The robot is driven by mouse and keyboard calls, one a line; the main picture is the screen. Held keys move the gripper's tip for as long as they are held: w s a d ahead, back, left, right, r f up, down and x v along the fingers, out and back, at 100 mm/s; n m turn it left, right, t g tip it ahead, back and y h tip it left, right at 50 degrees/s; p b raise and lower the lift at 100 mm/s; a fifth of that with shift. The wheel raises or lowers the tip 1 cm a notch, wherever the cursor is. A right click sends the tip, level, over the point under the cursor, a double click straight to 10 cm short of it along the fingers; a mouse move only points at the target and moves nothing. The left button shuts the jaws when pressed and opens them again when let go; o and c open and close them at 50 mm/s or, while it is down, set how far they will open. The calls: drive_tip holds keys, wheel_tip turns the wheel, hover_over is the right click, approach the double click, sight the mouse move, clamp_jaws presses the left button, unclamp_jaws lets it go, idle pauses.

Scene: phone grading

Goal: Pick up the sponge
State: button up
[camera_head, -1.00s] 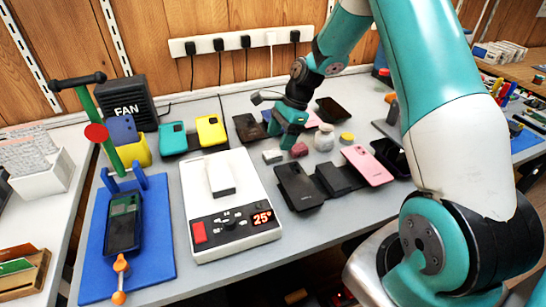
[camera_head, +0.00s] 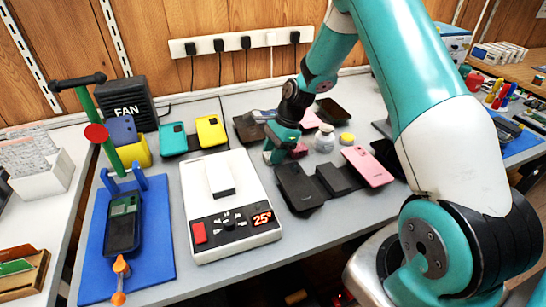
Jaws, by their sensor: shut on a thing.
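My gripper (camera_head: 274,157) is low over the grey table, left of a small dark red block (camera_head: 299,150). Its jaws are shut at the spot where a small pale grey block lay in the earlier picture. That block, which I take for the sponge, is almost wholly hidden by the teal fingers. I cannot tell whether it still touches the table.
A white heating station (camera_head: 235,200) stands close at the left. Dark phones (camera_head: 298,188) and a pink phone (camera_head: 368,166) lie at the right. A glass jar (camera_head: 324,138) and a yellow round item (camera_head: 347,138) stand behind. A dark phone (camera_head: 247,130) lies behind my gripper.

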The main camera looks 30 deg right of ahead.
wheel_tip(320, 180, up, 20)
drive_tip(key=p, duration=0.2)
idle(0.4)
